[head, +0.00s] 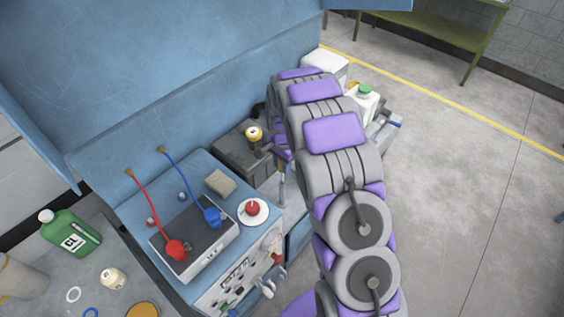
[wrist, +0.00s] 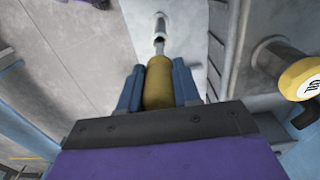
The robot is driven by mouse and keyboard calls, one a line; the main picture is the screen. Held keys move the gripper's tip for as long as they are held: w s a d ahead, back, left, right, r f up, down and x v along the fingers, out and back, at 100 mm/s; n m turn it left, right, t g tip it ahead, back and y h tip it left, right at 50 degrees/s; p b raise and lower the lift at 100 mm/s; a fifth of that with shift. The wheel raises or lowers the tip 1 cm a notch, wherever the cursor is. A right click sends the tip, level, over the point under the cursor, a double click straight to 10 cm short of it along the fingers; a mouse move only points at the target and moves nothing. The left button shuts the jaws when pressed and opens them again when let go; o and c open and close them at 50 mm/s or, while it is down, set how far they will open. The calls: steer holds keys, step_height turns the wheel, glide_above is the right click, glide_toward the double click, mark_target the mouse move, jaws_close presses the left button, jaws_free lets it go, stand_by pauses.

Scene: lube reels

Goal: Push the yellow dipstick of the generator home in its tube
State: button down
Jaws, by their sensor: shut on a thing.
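In the wrist view my gripper (wrist: 158,90) is shut on the yellow handle of the dipstick (wrist: 158,84), one blue finger on each side. A short length of bare metal rod shows between the handle and the mouth of the light metal tube (wrist: 160,25). The rod's end appears to be at or in the tube mouth; its far end is hidden.
A yellow cap (wrist: 300,78) on a thick pipe (wrist: 268,58) is close on the right in the wrist view. In the head view a battery with red (head: 175,250) and blue (head: 212,215) clamps stands left of my arm. A white jug with a green cap (head: 362,103) stands beyond it.

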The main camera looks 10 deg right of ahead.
steer(key=shift+f, duration=2.15)
steer(key=shift+f, duration=0.1)
step_height(320, 180, down, 3)
steer(key=shift+f+b, duration=0.2)
steer(key=shift+b, duration=0.2)
steer(key=c, duration=0.7)
jaws_free()
